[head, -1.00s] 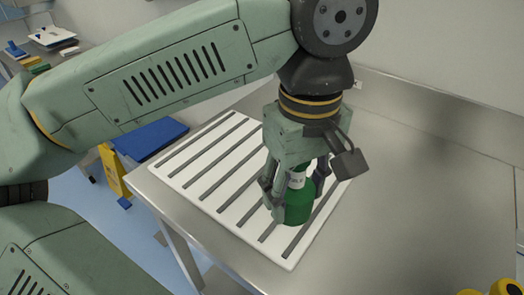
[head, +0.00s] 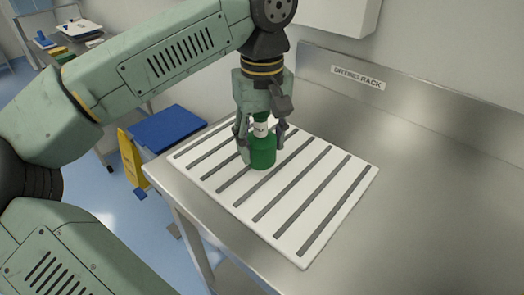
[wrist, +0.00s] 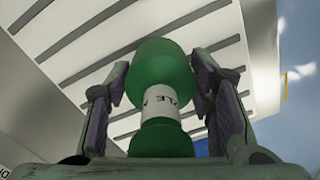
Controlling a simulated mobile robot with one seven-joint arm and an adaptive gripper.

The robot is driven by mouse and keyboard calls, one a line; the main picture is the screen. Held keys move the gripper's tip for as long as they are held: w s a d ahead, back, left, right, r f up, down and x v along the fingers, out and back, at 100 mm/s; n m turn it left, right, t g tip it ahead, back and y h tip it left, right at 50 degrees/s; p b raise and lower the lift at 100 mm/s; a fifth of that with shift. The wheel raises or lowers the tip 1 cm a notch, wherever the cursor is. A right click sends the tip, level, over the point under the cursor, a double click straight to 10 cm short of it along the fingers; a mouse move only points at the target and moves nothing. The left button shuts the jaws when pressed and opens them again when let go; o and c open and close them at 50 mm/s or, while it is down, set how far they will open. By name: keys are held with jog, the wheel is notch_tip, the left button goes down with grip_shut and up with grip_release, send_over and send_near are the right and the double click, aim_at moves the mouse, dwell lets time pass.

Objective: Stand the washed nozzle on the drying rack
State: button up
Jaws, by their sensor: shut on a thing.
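The nozzle (head: 262,150) is green with a white lettered band. It looks upright in the head view, and its wide green end points down toward the rack. My gripper (head: 261,136) is shut on it around the white band. In the wrist view the nozzle (wrist: 161,98) sits between the two fingers of my gripper (wrist: 160,100). The drying rack (head: 335,205) is a white slatted board with dark grooves, lying on the steel table. The nozzle is over the rack's back left part. I cannot tell whether its base touches the slats.
The steel table (head: 420,215) is bare right of the rack. A backsplash carries a "DRYING RACK" label (head: 358,77). A blue lid or bin (head: 168,128) and a yellow floor sign (head: 131,160) stand left of the table. A cart with items (head: 75,32) is farther back.

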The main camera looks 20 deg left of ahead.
jog(key=shift+f, duration=0.95)
jog(key=shift+f+b, duration=0.25)
jog(key=shift+b, duration=0.1)
jog(key=o, duration=1.2)
jog(key=shift+r, duration=0.1)
notch_tip(320, 180, up, 12)
jog(key=p, duration=0.7)
jog(key=shift+r+p, duration=0.2)
jog(key=shift+p, duration=0.2)
jog(key=shift+s+f, duration=0.1)
